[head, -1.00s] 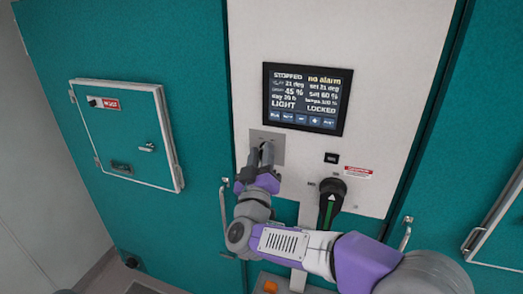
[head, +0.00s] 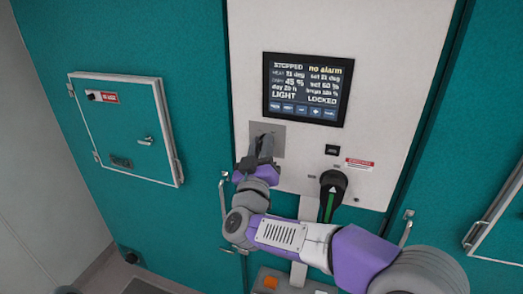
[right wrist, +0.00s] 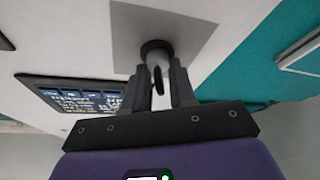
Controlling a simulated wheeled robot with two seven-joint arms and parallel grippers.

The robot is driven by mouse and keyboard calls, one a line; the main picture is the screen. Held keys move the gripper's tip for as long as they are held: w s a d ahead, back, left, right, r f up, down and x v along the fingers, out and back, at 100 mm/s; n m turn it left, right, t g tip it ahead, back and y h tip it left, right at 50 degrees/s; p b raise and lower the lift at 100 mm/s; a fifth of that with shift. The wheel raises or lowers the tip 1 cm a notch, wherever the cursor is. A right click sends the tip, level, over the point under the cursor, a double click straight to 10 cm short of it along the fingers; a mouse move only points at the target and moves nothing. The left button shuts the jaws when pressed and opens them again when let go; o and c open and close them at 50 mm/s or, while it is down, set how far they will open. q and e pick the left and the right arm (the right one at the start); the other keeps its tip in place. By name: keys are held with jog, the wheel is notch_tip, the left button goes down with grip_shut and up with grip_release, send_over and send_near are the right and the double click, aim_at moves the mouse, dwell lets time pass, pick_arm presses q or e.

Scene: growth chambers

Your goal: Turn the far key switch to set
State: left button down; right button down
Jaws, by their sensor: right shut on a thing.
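The key switch (right wrist: 157,52) has a dark round collar on a square grey plate (head: 279,135) in the white panel, below the screen. The plate also shows in the right wrist view (right wrist: 190,22). My right gripper (head: 261,146) reaches the plate from below. In the right wrist view its two dark fingers (right wrist: 158,80) are shut on the key (right wrist: 158,78), which sticks out of the collar between them. The fingers hide the switch in the head view, and I cannot read its position marks. The screen (head: 306,92) reads STOPPED, no alarm, LIGHT and LOCKED. My left gripper is not in view.
A black rotary handle (head: 333,184) with a green strip sits right of my gripper, near a small black button (head: 332,150). A teal hatch (head: 128,128) is on the left. Metal door handles (head: 223,202) flank the panel. My forearm crosses the lower panel.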

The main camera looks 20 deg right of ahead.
jog(key=m+h+b, duration=0.2)
jog(key=m, duration=0.1)
jog(key=m+g+h+b, duration=0.1)
jog(key=m+h+b, duration=0.1)
jog(key=m+b, duration=0.1)
jog(key=shift+f+m+b, duration=0.2)
jog(key=shift+m+b, duration=0.15)
jog(key=shift+m, duration=0.45)
jog(key=m+g+h+b, duration=0.1)
jog(key=m, duration=0.2)
jog(key=shift+r+m+g+b, duration=0.1)
jog(key=shift+m+g+b, duration=0.25)
jog(key=shift+m+g, duration=0.05)
jog(key=shift+s+d+r+m+g+h+b, duration=0.1)
jog(key=shift+m+g+h+b, duration=0.3)
jog(key=shift+m, duration=0.7)
jog(key=shift+d+m+g+h+b, duration=0.1)
jog(key=shift+m+g+h+b, duration=0.25)
jog(key=shift+m, duration=0.75)
jog(key=shift+g, duration=0.25)
jog(key=c, duration=1.3)
grip_release()
jog(key=shift+o, duration=0.2)
jog(key=shift+a, duration=0.1)
jog(key=b+v, duration=0.1)
jog(key=v, duration=0.6)
jog(key=shift+s+a, duration=0.2)
